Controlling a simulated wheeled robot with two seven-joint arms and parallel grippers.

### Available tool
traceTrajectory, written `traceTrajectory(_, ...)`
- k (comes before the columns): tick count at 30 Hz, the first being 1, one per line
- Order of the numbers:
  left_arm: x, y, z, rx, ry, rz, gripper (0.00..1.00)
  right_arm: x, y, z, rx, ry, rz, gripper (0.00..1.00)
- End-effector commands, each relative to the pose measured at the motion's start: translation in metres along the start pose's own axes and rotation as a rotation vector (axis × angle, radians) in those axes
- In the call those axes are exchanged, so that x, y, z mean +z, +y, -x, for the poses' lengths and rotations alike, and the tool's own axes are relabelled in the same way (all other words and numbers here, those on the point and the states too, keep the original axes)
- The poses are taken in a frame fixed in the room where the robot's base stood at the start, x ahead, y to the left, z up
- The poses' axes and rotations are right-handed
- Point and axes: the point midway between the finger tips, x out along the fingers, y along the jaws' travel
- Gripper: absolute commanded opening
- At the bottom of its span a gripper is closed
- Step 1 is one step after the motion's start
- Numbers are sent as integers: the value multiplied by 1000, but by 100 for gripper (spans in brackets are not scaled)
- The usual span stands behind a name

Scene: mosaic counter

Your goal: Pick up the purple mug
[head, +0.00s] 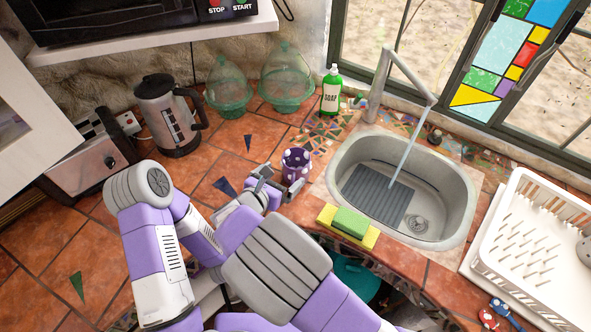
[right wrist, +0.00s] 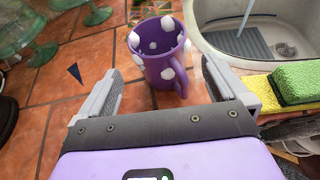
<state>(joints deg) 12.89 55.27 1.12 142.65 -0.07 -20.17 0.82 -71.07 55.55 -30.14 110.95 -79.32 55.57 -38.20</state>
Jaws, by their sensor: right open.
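The purple mug (head: 296,168) with white dots stands upright on the tiled counter, left of the sink. In the right wrist view the mug (right wrist: 157,72) is just beyond the fingertips, roughly centred between them, with its handle on the right side. My right gripper (head: 281,180) is open, pointing at the mug; its fingers (right wrist: 160,88) are spread wide with nothing held between them. Whether a finger touches the mug cannot be told from the head view. My left gripper is not in view.
The sink (head: 462,208) with running water is right of the mug. A yellow sponge (head: 326,215) and green sponge (head: 350,222) lie at its front rim. A soap bottle (head: 331,92), glass-domed green stands (head: 287,92), kettle (head: 170,120) and toaster (head: 88,160) stand behind and left.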

Motion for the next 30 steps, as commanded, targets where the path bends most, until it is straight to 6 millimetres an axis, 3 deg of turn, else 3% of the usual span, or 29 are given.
traceTrajectory(8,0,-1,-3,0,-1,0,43,0,1,-26,-1,0,-1,100)
traceTrajectory(16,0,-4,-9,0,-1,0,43,-2,4,-65,-3,0,-1,100)
traceTrajectory(24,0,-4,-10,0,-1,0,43,-1,4,-72,0,1,-2,100)
traceTrajectory(25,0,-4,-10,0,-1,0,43,-1,4,-72,0,1,-2,98)
traceTrajectory(30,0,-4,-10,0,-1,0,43,-1,4,-71,0,2,-1,72)
